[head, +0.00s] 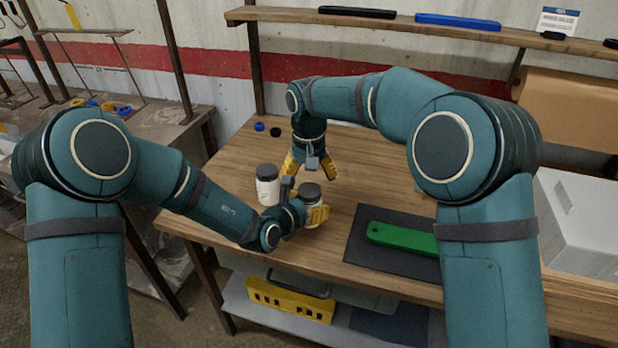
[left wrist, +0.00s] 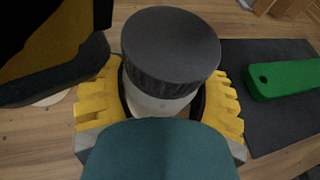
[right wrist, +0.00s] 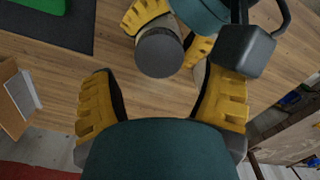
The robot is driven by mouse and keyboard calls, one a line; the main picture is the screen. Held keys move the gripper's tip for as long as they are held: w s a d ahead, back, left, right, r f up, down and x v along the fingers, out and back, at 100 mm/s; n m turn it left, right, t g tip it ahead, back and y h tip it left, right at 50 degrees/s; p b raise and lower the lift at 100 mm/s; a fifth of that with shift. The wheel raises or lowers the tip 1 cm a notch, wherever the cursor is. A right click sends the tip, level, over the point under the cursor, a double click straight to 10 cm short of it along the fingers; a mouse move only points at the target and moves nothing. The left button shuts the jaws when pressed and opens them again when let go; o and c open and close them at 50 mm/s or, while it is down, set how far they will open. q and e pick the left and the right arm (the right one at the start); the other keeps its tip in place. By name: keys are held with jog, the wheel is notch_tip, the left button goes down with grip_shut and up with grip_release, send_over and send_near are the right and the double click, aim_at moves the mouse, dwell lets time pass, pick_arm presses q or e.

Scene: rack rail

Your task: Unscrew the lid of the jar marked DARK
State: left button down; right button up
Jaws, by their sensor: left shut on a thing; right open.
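A white jar with a dark grey lid (head: 311,190) stands on the workbench, its body between the yellow fingers of my left gripper (head: 314,213). In the left wrist view its ribbed lid (left wrist: 170,50) sits on the jar, above the fingers. A second white jar with a dark lid (head: 267,187) stands just left of it. I cannot read the marking on either jar. My right gripper (head: 309,166) is open and empty, pointing down behind the held jar. In the right wrist view the held jar's lid (right wrist: 159,53) is beyond the open fingers.
A green bar (head: 402,237) lies on a dark mat (head: 360,250) to the right. Small blue and black caps (head: 260,127) lie at the back left. A shelf (head: 375,23) runs above the bench. A white box (head: 585,225) stands far right. The back middle of the bench is clear.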

aim_at(309, 189)
notch_tip(309, 189, up, 4)
jog(key=m, duration=0.5)
jog(key=shift+f+m, duration=0.15)
jog(key=shift+m, duration=0.25)
jog(key=shift+f, duration=4)
jog(key=c, duration=1.3)
jog(key=n, duration=0.6)
jog(key=shift+w+d, duration=0.1)
jog(key=o, duration=1.2)
jog(key=shift+o, duration=0.2)
